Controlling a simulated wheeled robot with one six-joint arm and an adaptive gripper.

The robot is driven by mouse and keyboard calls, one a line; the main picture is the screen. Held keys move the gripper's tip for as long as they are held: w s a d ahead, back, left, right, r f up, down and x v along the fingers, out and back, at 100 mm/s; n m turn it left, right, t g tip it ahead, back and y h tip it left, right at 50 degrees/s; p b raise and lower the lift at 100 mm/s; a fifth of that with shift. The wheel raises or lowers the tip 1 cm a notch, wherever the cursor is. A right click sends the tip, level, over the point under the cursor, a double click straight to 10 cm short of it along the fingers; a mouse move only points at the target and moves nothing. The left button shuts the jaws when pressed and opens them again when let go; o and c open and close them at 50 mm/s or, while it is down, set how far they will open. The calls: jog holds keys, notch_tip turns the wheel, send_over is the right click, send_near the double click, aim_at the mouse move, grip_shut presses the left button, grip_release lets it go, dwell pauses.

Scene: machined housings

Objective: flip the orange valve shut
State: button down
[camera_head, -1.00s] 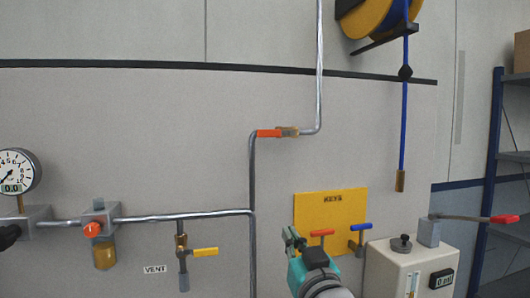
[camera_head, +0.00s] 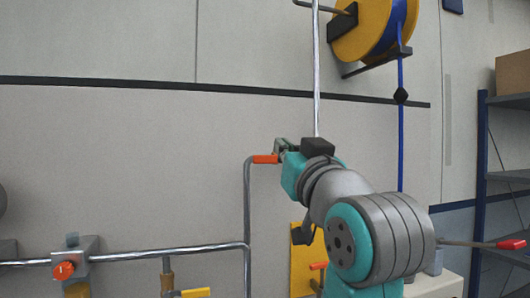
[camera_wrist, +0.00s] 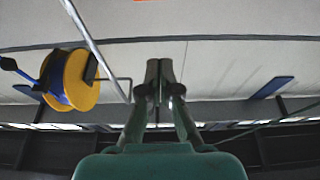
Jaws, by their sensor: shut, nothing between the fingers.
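The orange valve handle (camera_head: 265,159) lies horizontal along the short sideways run of the grey pipe, left of my gripper. Its brass body is hidden behind my gripper and arm. My gripper (camera_head: 281,147) is at the right end of the handle in the head view; I cannot tell whether it touches. In the wrist view, my gripper's fingers (camera_wrist: 158,80) are together with nothing between them.
A yellow reel (camera_head: 365,28) with a blue hose (camera_head: 400,130) hangs to the upper right. A yellow-handled valve (camera_head: 196,292) and an orange-red knob (camera_head: 64,270) are lower left. A red-tipped lever (camera_head: 510,244) and shelving (camera_head: 480,190) are right. The wall left of the handle is clear.

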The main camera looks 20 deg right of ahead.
dwell(0.3)
notch_tip(320, 180, up, 3)
send_over(274, 159)
jog(key=s+a, duration=0.2)
notch_tip(274, 159, down, 4)
jog(key=shift+r, duration=0.15)
